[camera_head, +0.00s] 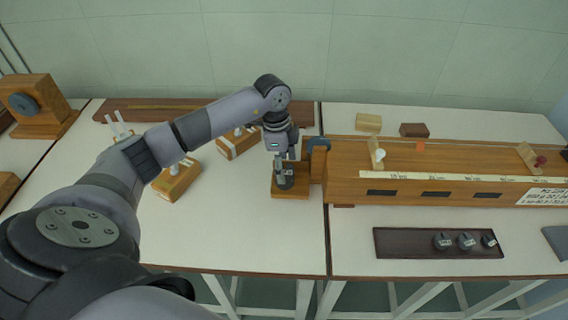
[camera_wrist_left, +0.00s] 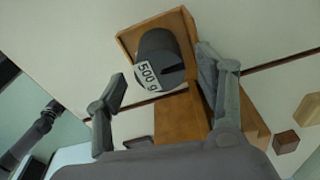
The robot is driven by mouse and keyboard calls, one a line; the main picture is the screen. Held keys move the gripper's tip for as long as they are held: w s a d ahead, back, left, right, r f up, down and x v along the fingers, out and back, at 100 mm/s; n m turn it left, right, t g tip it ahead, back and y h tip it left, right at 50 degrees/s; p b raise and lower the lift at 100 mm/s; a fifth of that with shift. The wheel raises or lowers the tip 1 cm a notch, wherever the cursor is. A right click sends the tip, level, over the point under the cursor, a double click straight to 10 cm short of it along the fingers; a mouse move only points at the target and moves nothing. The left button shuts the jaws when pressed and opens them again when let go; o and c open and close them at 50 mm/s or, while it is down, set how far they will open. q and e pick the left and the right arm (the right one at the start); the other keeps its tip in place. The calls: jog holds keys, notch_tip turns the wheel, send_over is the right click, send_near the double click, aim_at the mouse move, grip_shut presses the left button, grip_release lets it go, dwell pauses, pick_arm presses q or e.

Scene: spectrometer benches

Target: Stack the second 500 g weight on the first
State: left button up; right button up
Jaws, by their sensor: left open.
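My left gripper (camera_head: 285,168) points down over a wooden stand (camera_head: 290,194) at the left end of the long wooden bench. A dark grey weight (camera_head: 284,182) stands on this stand, just below the fingers. In the left wrist view the weight (camera_wrist_left: 158,58) shows a white "500 g" label and a slot. My left gripper (camera_wrist_left: 165,98) is open there, its fingers apart on either side of the weight's near end. I cannot tell whether this is one weight or two stacked. My right gripper is in neither view.
A dark tray (camera_head: 400,243) at the front right holds three grey weights (camera_head: 465,241). The long wooden bench (camera_head: 430,178) with its scale and a pulley wheel (camera_head: 319,145) stand close to the gripper. The front left table is clear.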

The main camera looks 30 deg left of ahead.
pick_arm(q)
notch_tip(320, 180, up, 12)
jog(key=a, duration=0.1)
jog(key=shift+s+a+r+b, duration=0.15)
jog(key=shift+s+b, duration=0.15)
jog(key=shift+b, duration=0.1)
jog(key=shift+s, duration=0.1)
dwell(0.4)
